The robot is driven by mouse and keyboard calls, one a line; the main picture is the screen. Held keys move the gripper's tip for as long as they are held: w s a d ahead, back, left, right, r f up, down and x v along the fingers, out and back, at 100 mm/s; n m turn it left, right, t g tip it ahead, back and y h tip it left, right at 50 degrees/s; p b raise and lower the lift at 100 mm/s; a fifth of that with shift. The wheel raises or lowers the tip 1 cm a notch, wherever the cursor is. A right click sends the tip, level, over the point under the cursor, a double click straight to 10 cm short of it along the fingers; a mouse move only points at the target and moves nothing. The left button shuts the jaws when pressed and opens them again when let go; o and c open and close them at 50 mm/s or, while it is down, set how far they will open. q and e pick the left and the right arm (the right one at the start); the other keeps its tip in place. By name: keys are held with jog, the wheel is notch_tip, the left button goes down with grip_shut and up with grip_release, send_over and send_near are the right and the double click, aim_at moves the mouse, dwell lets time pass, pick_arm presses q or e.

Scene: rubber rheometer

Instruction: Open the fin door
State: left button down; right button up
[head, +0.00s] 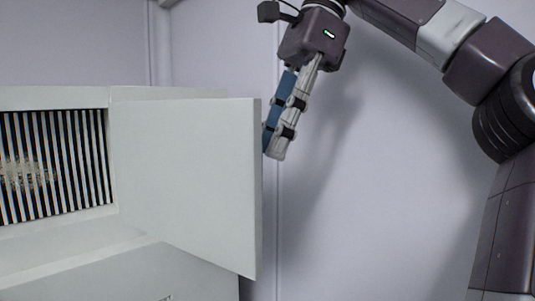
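The fin door (185,175) is a flat pale panel hinged on the front of a pale cabinet. It stands swung open to the right, away from the opening. Dark and light vertical fins (55,165) show inside the opening at the left. My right gripper (272,155) points down at the door's free right edge, with its fingertips close beside or partly behind that edge. Its fingers look close together, but I cannot tell whether they touch each other or the door. My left gripper is not in view.
The cabinet body (100,270) fills the lower left, with a sloping ledge below the fins. A plain pale wall (390,190) stands behind. The space right of the door is free apart from my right arm.

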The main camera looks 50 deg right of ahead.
jog(key=shift+v, duration=0.85)
jog(key=shift+s+a, duration=0.1)
jog(key=shift+f, duration=0.1)
